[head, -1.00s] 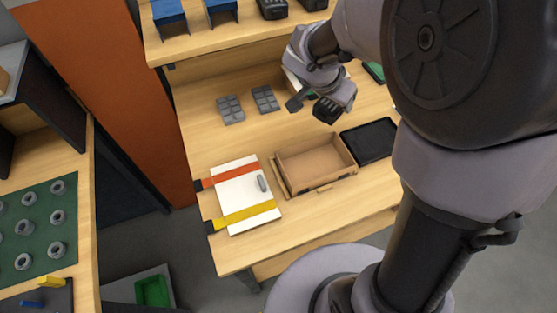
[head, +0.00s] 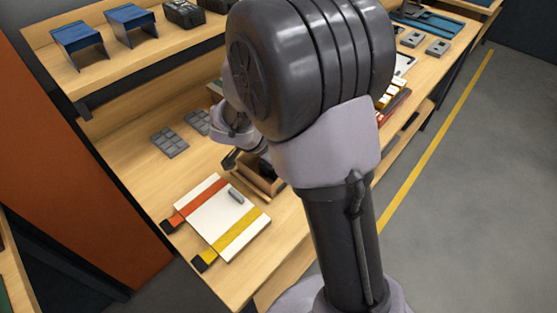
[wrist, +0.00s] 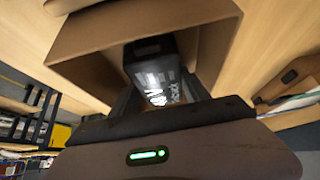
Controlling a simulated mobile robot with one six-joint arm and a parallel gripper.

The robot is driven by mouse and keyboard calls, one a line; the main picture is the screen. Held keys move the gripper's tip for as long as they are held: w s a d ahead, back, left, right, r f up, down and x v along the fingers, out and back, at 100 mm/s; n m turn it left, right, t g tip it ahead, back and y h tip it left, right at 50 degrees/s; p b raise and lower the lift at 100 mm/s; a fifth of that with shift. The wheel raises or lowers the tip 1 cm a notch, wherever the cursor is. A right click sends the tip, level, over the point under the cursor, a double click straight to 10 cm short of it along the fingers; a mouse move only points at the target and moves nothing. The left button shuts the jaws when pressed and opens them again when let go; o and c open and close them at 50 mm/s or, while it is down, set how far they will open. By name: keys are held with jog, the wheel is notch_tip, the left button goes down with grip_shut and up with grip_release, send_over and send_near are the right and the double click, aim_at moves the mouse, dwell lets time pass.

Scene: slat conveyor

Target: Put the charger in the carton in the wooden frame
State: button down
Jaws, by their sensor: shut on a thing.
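The charger (wrist: 155,72) is a dark block with white lettering, held between the fingers of my gripper (wrist: 158,92) in the wrist view. My gripper is shut on it. Its far end is at the opening of the brown carton (wrist: 85,40), whose walls rise around it; I cannot tell how deep it reaches. In the head view the carton (head: 262,187) is on the table, partly hidden by my arm. My gripper (head: 237,160) is over its left side there, and the charger is not clear. I cannot tell the wooden frame apart from the carton.
A white board (head: 215,218) with orange and yellow straps and a small grey piece lies left of the carton. Grey segmented blocks (head: 169,142) lie behind it. A shelf (head: 130,55) with blue stands runs along the back. My arm hides the table's middle.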

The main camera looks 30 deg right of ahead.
jog(key=shift+r, duration=0.1)
jog(key=shift+f, duration=0.2)
jog(key=c, duration=0.8)
grip_release()
jog(key=shift+r, duration=0.1)
jog(key=shift+a+r, duration=0.15)
jog(key=shift+r, duration=0.25)
jog(key=p+v, duration=0.4)
jog(key=v, duration=0.7)
jog(key=s+a+r+n+t+y, duration=0.1)
jog(key=s+a+r+n+y, duration=0.1)
jog(key=s, duration=0.4)
jog(key=s+a+r+n+t+y, duration=0.1)
jog(key=s+a+r+n+y, duration=0.2)
jog(key=s+r+n, duration=0.1)
jog(key=s+a+r+n+t+y, duration=0.1)
jog(key=s+a+r+n+y, duration=0.1)
jog(key=s, duration=0.7)
jog(key=shift+s+a+r+n+y, duration=0.15)
jog(key=shift+r+n+y, duration=0.15)
jog(key=shift+r, duration=0.35)
jog(key=shift+w+a+r+n+y, duration=0.15)
jog(key=shift+r+n+y, duration=0.15)
jog(key=shift+r, duration=0.35)
